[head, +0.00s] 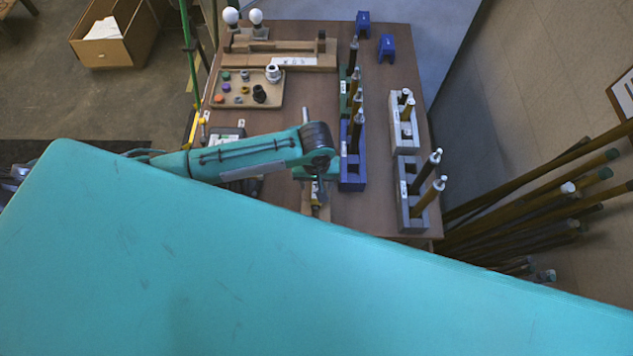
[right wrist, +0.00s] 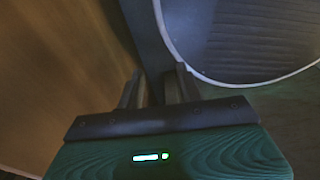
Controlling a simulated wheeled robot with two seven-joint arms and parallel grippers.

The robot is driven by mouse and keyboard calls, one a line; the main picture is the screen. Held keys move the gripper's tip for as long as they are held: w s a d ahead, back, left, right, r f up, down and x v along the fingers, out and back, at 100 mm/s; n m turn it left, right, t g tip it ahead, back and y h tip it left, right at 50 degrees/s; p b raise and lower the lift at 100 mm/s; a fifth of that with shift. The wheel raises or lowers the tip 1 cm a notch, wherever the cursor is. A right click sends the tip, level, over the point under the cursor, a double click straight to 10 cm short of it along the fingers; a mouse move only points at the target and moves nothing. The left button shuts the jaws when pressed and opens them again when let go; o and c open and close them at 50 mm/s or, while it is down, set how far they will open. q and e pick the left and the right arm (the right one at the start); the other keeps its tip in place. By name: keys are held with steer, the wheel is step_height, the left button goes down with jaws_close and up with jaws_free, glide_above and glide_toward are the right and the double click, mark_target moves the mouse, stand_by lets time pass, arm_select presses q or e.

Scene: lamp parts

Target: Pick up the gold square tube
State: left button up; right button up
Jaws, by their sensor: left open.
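Several gold and black tubes stand upright in racks on the brown table (head: 290,95). Gold tubes show in the blue rack (head: 353,178), in the upper grey rack (head: 396,130) and in the lower grey rack (head: 404,215), where a gold tube (head: 429,196) leans right in the picture. I cannot tell which one is square. My left gripper (head: 315,190) points down left of the blue rack, over a small gold and dark item (head: 316,208); it is open, its fingertips partly hidden. My right gripper (right wrist: 157,82) shows in the right wrist view, fingers apart, with no tube between them.
A tan tray (head: 245,103) of small parts, two white bulbs (head: 231,16) and two blue blocks (head: 386,48) sit toward the far side. Long poles (head: 540,200) lean right of the table. My large teal body part hides the table's near side.

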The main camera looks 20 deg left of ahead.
arm_select(q)
steer(key=shift+f, duration=1.15)
steer(key=c, duration=1.1)
steer(key=shift+r, duration=0.15)
